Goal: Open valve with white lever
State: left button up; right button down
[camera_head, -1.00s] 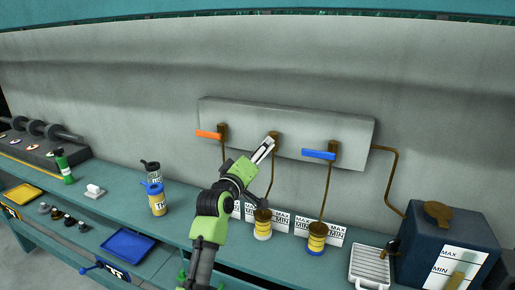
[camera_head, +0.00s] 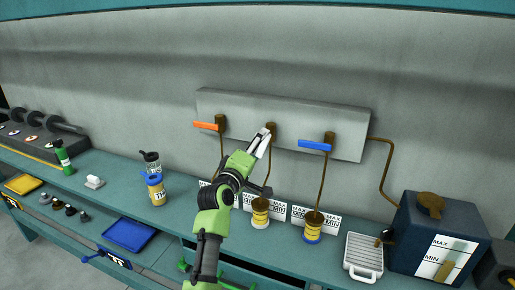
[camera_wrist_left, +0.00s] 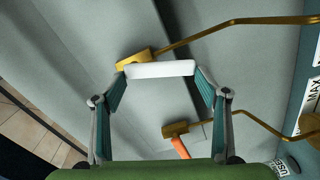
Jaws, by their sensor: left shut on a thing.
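The white lever (camera_wrist_left: 160,69) shows in the left wrist view between my left gripper's fingertips, beside its brass valve (camera_wrist_left: 133,59). In the head view, my left gripper (camera_head: 263,141) is at the middle brass valve (camera_head: 271,131) on the grey panel (camera_head: 345,130). The gripper is shut on the white lever. The fingers mostly hide the lever in the head view, so its exact angle is hard to tell there. My right gripper is not in view.
An orange lever (camera_head: 206,126) sits left of the middle valve, and a blue lever (camera_head: 314,145) sits right. Brass pipes run down to yellow-banded containers (camera_head: 313,229). A dark tank (camera_head: 430,235) stands right; bottles (camera_head: 155,190) stand left on the bench.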

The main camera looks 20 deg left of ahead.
pick_arm(q)
jog(key=o, duration=1.6)
jog(key=s, duration=1.2)
jog(key=shift+a, duration=0.2)
jog(key=shift+f, duration=0.1)
